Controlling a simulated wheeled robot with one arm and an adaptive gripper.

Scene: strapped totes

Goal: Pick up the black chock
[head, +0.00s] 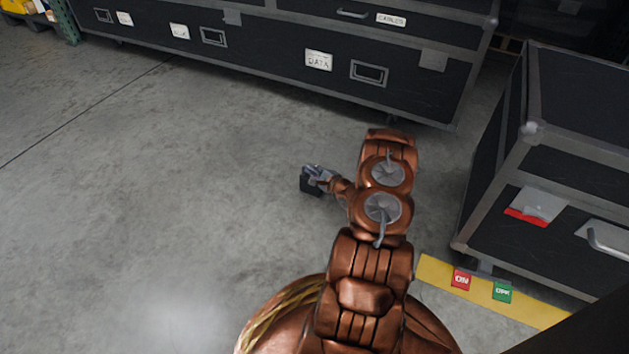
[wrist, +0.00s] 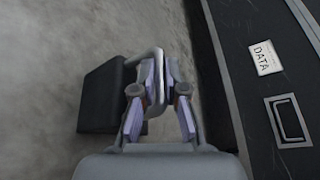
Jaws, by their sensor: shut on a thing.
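The black chock (wrist: 100,95) is a dark block on the left in the wrist view, with a grey loop handle that reaches between my fingers. My gripper (wrist: 166,80) is shut on that handle, with the block to the left of the fingers. In the head view, the chock (head: 309,185) shows as a small dark block at the end of my gripper (head: 317,174), over the grey floor. I cannot tell whether its underside touches the floor. The lower part of the chock is partly hidden by a finger in the wrist view.
A long black case (head: 285,50) with a DATA label stands across the back; it also shows at right in the wrist view (wrist: 245,25). Another black case (head: 500,170) stands at right. A yellow strip (head: 435,272) with red and green tags lies near it. Floor at left is clear.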

